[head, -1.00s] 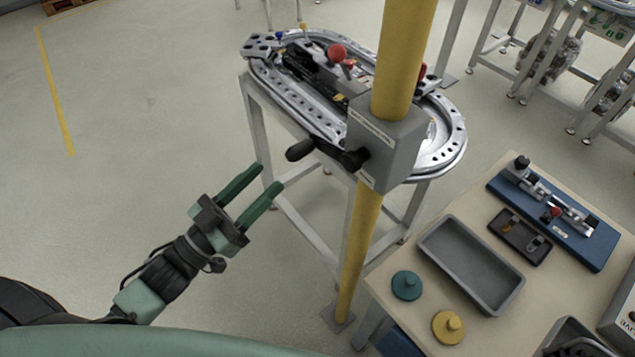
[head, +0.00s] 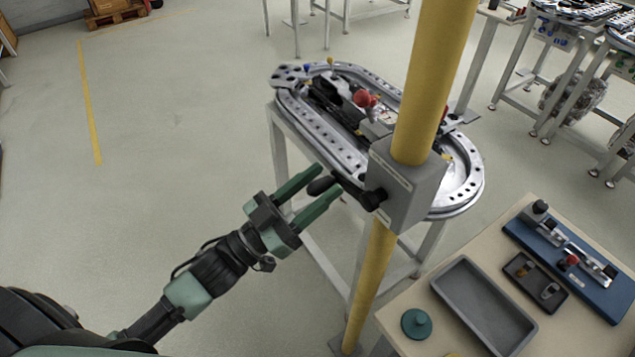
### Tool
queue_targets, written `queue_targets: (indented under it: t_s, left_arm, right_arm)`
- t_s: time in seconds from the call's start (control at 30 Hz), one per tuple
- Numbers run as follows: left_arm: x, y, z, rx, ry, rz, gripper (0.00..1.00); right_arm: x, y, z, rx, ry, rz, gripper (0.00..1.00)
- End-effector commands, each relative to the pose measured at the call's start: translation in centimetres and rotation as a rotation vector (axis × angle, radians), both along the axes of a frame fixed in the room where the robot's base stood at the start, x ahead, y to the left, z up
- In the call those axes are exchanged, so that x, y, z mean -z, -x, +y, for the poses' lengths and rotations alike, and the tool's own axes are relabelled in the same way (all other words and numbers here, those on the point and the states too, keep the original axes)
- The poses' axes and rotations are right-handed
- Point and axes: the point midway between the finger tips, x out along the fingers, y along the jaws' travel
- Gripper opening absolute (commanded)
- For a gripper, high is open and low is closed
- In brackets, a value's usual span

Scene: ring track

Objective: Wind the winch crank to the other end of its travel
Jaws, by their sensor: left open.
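The winch is a grey box (head: 408,190) on a yellow post (head: 432,75). Its black crank (head: 372,197) comes out of the box's left face, with the arm running left to a black handle knob (head: 322,185). My left gripper (head: 328,178) is open, its two green fingers pointing up and right. The fingertips lie on either side of the knob in the head view; I cannot tell whether they touch it. My right gripper is not in view.
An oval metal ring track (head: 310,115) on a stand is behind the post. At the lower right a table holds a grey tray (head: 483,305), a blue fixture (head: 575,265) and a green knobbed disc (head: 416,323). The floor to the left is clear.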

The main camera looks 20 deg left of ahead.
Motion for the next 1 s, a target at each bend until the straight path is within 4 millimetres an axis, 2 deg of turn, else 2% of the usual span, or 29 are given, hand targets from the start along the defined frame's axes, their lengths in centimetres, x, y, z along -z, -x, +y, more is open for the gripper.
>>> queue_targets:
  t_s: [0.07,0.2,0.23,1.0]
  left_arm:
    - [0.04,0.01,0.01,0.0,0.0,0.0,0.42]
    - [0.04,0.02,0.02,0.0,0.0,0.0,0.03]
    - [0.04,0.02,0.02,0.0,0.0,0.0,0.0]
    - [0.05,0.03,0.01,-0.001,-0.002,0.0,0.0]
  right_arm:
    - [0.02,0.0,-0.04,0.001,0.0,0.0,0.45]
    - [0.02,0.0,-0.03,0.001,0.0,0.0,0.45]
    - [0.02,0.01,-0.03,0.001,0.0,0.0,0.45]
    - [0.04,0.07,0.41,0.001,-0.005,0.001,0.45]
